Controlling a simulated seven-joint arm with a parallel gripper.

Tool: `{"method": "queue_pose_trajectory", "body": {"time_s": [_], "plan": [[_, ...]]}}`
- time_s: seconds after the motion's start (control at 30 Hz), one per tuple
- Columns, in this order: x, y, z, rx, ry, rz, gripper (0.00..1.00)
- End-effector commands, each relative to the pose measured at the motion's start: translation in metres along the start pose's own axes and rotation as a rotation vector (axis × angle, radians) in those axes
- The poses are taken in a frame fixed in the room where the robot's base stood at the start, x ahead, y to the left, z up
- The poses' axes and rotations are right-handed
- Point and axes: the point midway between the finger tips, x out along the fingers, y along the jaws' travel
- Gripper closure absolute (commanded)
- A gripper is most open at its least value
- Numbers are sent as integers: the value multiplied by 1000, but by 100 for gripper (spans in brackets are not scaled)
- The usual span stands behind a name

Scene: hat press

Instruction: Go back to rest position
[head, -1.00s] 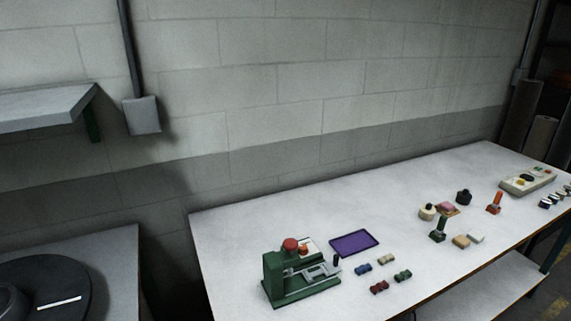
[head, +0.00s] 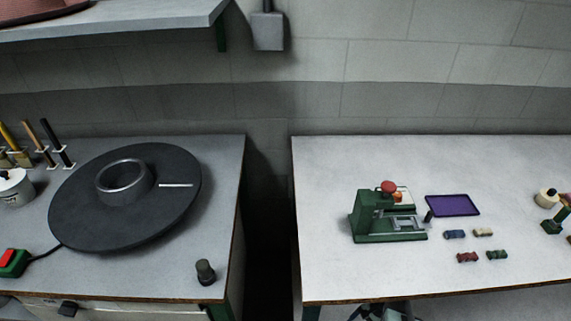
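My gripper is not clearly in view, and no part of my arm can be made out for certain. On the right table (head: 330,270) stands a green press (head: 392,228) with a red knob on top. A purple tray (head: 452,205) lies just behind and right of it. Several small spool-like pieces, blue (head: 454,234), beige (head: 483,232), red (head: 467,257) and green (head: 497,254), lie in front of the tray. On the left bench (head: 130,275) a large dark disc with a raised ring (head: 165,215) lies flat.
A dark gap (head: 268,230) separates bench and table. A small dark knob-like piece (head: 205,272) stands at the bench's front. A white pot (head: 14,190), upright tools and a red-buttoned green box (head: 12,262) are at left. An unclear dark shape (head: 385,313) shows below the table edge.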

Motion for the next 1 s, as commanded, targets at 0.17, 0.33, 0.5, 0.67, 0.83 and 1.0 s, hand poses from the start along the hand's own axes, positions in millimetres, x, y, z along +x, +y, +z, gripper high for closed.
{"method": "queue_pose_trajectory", "body": {"time_s": [0.17,0.33,0.5,0.67,0.83,1.0], "plan": [[18,2,59,-169,-22,132,20],[30,11,106,-331,-44,257,20],[36,26,149,-493,-67,381,20],[38,41,180,-630,-89,484,20],[37,52,199,-725,-105,556,20],[36,56,205,-762,-110,585,20]]}}
